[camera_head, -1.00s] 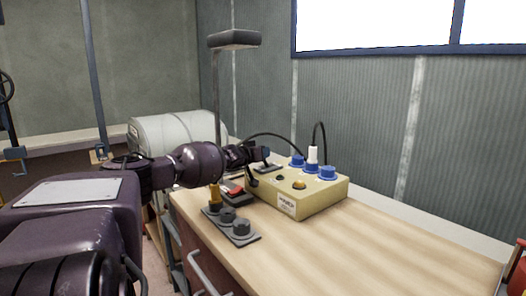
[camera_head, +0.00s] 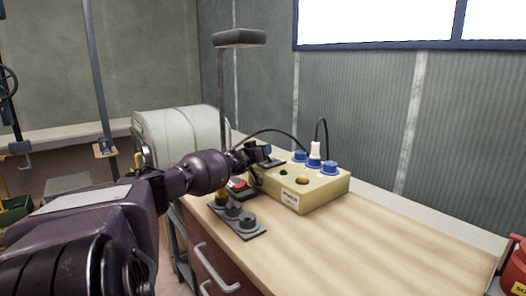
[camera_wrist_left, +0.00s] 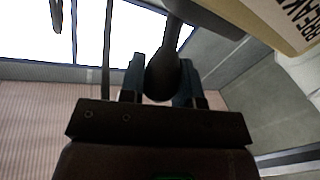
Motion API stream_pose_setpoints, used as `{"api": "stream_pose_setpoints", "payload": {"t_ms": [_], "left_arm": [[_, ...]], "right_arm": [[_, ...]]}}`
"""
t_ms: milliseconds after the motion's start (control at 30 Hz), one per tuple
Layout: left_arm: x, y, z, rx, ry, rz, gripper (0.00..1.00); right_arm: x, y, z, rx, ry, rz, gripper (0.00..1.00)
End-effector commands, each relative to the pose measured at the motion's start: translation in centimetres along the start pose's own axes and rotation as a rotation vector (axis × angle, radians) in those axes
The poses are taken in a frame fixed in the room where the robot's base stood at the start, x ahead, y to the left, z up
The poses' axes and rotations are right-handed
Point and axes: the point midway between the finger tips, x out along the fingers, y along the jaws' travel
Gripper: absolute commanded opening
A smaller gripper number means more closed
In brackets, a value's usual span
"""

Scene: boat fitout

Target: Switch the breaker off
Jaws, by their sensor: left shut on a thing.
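The breaker box (camera_head: 310,196) is a beige box on the wooden bench, with blue knobs, a white piece and a yellow button on top. Its label (camera_wrist_left: 292,22) shows at the upper right of the left wrist view. My left gripper (camera_head: 262,156) is at the left end of the box. In the left wrist view my left gripper (camera_wrist_left: 160,78) is shut on a dark lever with a rounded end (camera_wrist_left: 163,77), which runs up toward the box. The lever is mostly hidden in the head view. My right gripper is not in view.
A dark plate with round knobs (camera_head: 237,216) and a red-topped piece (camera_head: 238,184) lie close under my left arm. A lamp (camera_head: 238,39) stands behind. A pale rounded tank (camera_head: 180,132) is beyond the arm. The bench (camera_head: 370,240) is clear to the right; a red object (camera_head: 514,270) is at far right.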

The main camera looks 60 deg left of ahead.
Motion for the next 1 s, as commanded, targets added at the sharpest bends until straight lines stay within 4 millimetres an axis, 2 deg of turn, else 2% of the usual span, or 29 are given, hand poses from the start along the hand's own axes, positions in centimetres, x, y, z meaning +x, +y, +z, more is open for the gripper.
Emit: {"api": "stream_pose_setpoints", "payload": {"t_ms": [33, 167, 200, 567, 833, 1000], "left_arm": [[0.0, 0.0, -0.1, -0.002, 0.003, 0.001, 0.35], [0.0, 0.0, -0.1, -0.001, 0.002, 0.001, 0.55], [0.0, 0.0, -0.1, -0.001, 0.001, 0.001, 0.56], [-0.4, 0.1, -0.2, -0.004, 0.001, 0.001, 0.56], [-3.2, 0.1, -0.8, -0.009, 0.007, 0.001, 0.56], [-5.4, 0.2, -0.7, -0.007, 0.006, 0.002, 0.56]], "right_arm": [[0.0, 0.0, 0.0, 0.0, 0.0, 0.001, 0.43], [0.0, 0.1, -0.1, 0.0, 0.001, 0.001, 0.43], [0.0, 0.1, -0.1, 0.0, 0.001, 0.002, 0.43], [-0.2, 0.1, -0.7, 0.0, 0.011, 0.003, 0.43], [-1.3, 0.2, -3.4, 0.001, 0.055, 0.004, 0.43], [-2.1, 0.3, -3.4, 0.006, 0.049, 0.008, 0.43]]}}
